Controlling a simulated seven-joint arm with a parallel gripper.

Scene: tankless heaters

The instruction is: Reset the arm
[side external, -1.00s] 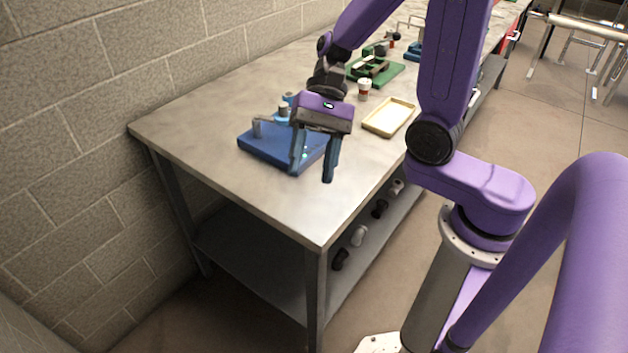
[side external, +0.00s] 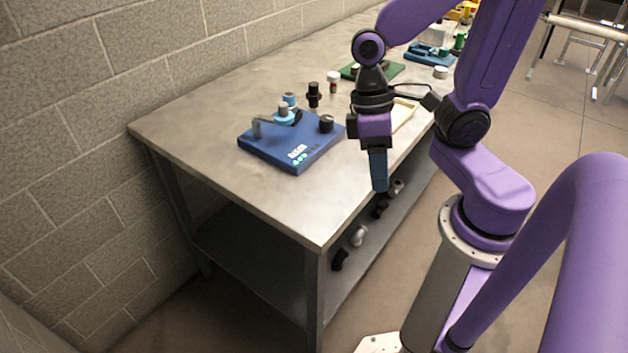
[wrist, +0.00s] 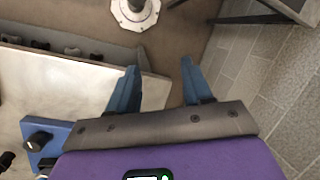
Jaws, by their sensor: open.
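My gripper (side external: 378,175) hangs fingers-down at the table's front edge, to the right of the blue board, seen edge-on in the side view. In the wrist view my gripper (wrist: 158,82) shows its two blue fingers spread apart with nothing between them. The blue board (side external: 279,153) lies on the table with a grey pipe piece, light-blue fittings and a black knob on it. Its corner and black knob also show at the lower left of the wrist view (wrist: 55,134).
The metal table (side external: 200,117) stands against a block wall. The lower shelf (side external: 250,262) holds several small fittings.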

